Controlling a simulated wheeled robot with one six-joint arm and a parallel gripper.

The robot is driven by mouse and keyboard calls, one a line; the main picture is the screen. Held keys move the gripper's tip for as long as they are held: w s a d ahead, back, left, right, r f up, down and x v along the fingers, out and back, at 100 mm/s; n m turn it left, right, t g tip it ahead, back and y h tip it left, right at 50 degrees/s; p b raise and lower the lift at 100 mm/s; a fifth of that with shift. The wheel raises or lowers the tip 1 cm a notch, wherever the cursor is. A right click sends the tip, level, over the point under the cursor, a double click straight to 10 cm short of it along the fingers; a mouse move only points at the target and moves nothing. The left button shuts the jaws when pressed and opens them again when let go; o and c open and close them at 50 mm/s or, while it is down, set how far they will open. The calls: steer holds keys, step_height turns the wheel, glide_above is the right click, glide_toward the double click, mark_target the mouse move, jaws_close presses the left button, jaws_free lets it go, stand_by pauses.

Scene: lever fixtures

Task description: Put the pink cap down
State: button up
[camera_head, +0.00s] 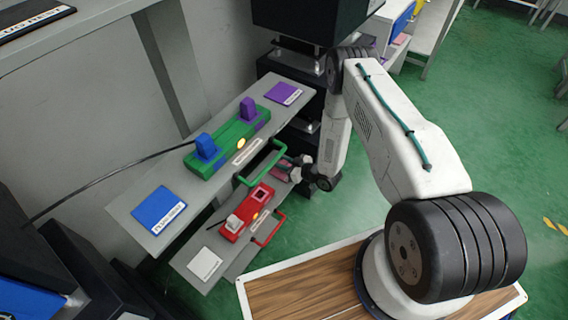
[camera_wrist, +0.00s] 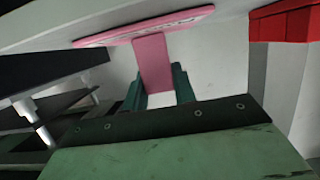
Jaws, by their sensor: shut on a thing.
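My gripper (camera_wrist: 157,88) is shut on the pink cap (camera_wrist: 152,60), which stands out between its teal fingers in the wrist view. In the head view my gripper (camera_head: 300,168) is at the right end of the lower grey shelf, beside the red fixture (camera_head: 247,210). Pink shows by the fingers there, but cap and plate are hard to separate. The red fixture has an open square socket at its right end and a white cap (camera_head: 234,223) at its left.
A green fixture (camera_head: 230,143) with a blue cap (camera_head: 206,146) and a purple cap (camera_head: 247,109) stands on the upper shelf. Green (camera_head: 262,163) and red handles (camera_head: 270,229) stick out at the front. Blue (camera_head: 160,210), purple (camera_head: 283,93) and white plates (camera_head: 204,263) lie on the shelves.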

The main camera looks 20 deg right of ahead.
steer(key=o, duration=0.9)
steer(key=shift+o, duration=0.2)
steer(key=shift+s+d+r, duration=0.15)
steer(key=shift+s+d, duration=0.05)
steer(key=shift+s, duration=0.05)
steer(key=v, duration=1.1)
steer(key=shift+s+r, duration=0.1)
steer(key=shift+s, duration=0.05)
